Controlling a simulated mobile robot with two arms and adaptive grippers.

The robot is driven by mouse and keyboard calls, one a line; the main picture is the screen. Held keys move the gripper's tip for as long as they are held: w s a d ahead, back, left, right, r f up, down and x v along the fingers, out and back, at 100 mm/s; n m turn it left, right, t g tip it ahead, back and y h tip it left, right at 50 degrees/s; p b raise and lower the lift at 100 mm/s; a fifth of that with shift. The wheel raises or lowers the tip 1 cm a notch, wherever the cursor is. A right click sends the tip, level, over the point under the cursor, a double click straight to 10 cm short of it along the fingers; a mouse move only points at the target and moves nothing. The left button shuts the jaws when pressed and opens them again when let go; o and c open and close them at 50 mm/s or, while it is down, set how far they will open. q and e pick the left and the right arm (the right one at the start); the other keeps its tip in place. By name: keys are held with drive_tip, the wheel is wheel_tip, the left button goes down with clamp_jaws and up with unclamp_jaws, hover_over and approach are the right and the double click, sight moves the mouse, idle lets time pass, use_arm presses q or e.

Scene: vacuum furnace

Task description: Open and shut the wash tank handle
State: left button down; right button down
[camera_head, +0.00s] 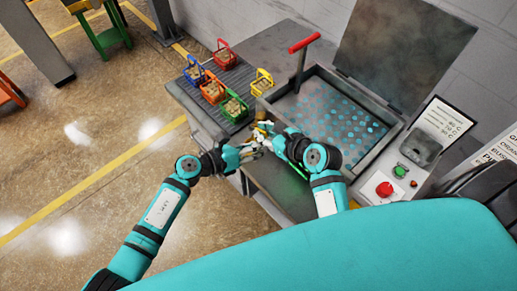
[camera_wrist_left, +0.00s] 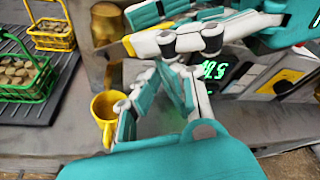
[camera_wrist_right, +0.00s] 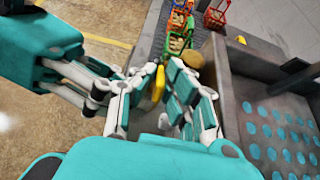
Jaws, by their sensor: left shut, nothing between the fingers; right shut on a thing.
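The wash tank (camera_head: 395,140) stands at the right of the head view with its lid raised and a perforated plate inside. A red T-bar (camera_head: 304,43) stands upright on a post at its back left. My left gripper (camera_head: 238,156) is shut and empty, close beside the right one. A yellow cup-like part (camera_wrist_left: 106,108) is beside its fingers in the left wrist view.
Several coloured baskets of small parts, among them a green one (camera_head: 234,108), stand on and beside a ribbed dark mat left of the tank. A control panel with a red button (camera_head: 384,189) is at the right.

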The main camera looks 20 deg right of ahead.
drive_tip(key=shift+w+r, duration=0.15)
drive_tip(key=shift+r, duration=0.2)
use_arm(q)
drive_tip(key=shift+w+r+n, duration=0.3)
drive_tip(key=shift+r, duration=0.4)
use_arm(e)
drive_tip(key=c, duration=1.5)
unclamp_jaws()
drive_tip(key=shift+f, duration=0.1)
use_arm(q)
drive_tip(key=shift+a, duration=0.1)
use_arm(e)
drive_tip(key=shift+o, duration=0.4)
drive_tip(key=shift+f, duration=0.15)
